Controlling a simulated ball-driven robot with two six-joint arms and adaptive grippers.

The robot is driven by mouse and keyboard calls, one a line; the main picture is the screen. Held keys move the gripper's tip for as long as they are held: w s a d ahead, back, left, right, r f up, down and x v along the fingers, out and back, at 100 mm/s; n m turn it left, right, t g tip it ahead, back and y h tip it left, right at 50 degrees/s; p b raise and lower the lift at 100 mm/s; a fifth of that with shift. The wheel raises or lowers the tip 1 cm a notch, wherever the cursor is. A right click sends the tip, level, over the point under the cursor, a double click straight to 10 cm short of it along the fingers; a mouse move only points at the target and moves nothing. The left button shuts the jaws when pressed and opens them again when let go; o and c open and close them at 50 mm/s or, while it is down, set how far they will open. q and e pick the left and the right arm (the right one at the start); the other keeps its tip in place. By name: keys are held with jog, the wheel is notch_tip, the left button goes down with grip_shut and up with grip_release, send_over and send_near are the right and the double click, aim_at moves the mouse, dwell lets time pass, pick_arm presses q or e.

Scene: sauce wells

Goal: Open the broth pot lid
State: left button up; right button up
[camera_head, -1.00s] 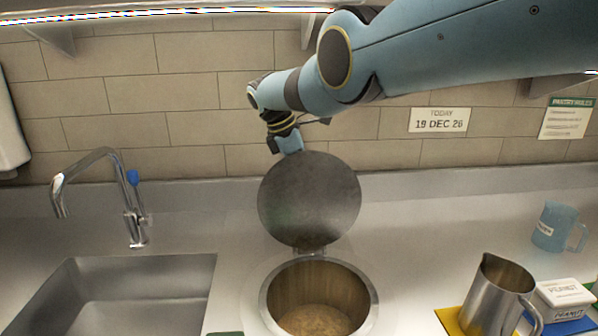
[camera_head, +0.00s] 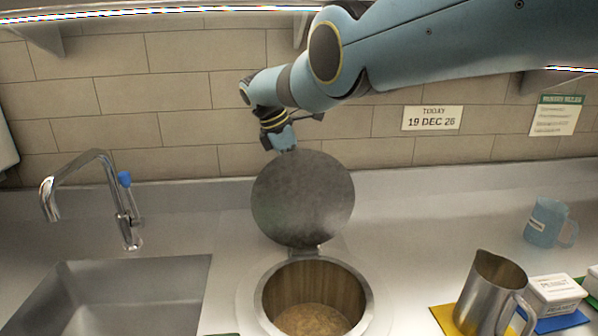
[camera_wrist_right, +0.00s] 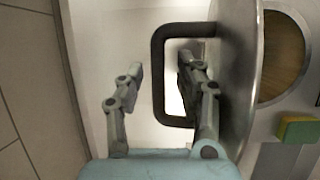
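The broth pot (camera_head: 362,290) is set in the counter with its mouth uncovered and pale brown broth (camera_head: 312,320) inside. Its round grey lid (camera_head: 303,198) stands raised on the hinge at the pot's back edge. My right gripper (camera_head: 284,146) is behind the lid's upper edge, its fingers mostly hidden there. In the right wrist view, my right gripper (camera_wrist_right: 160,75) is open, with one finger on each side of the dark handle's (camera_wrist_right: 158,80) bar. I see gaps between the fingers and the bar. My left gripper is not in view.
A sink (camera_head: 125,268) and tap (camera_head: 125,215) are at left. A metal jug (camera_head: 488,292) on a yellow mat (camera_head: 446,318), a white box (camera_head: 556,290) and a blue mug (camera_head: 546,222) are at right.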

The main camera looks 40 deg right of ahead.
jog(key=v, duration=1.2)
jog(key=shift+a+f, duration=0.1)
jog(key=shift+f, duration=0.05)
